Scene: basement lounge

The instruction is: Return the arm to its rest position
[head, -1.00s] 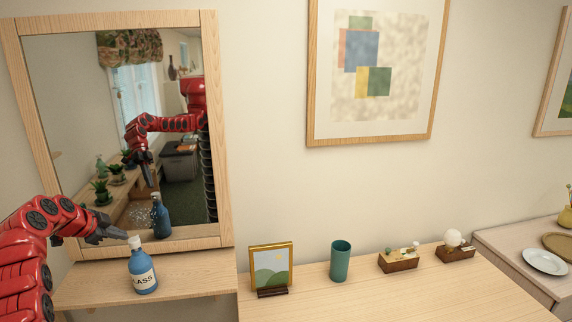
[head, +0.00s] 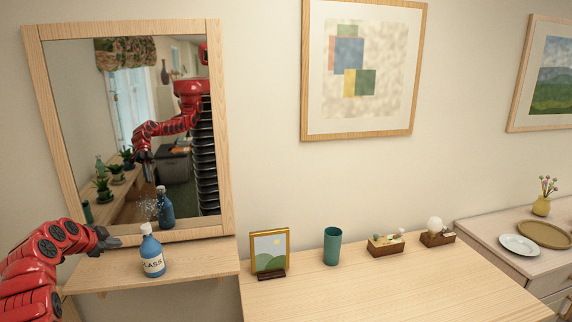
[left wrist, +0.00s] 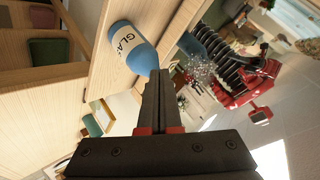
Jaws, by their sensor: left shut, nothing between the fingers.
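My left arm comes in from the left in the head view. Its gripper (head: 112,238) is shut and empty, held over the left end of the wooden shelf (head: 205,262), left of a blue spray bottle (head: 152,258). The bottle stands upright on the shelf, apart from the gripper in the head view. The left wrist view shows the shut fingers (left wrist: 160,100), with the blue bottle (left wrist: 132,48) past them. My right gripper is in neither view.
A mirror (head: 228,140) stands behind the shelf and shows a whitish splatter and my reflection. On the table (head: 380,285) are a small framed picture (head: 270,250), a teal cup (head: 332,246) and two wooden boxes (head: 385,246). A plate (head: 519,245) lies on the right cabinet.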

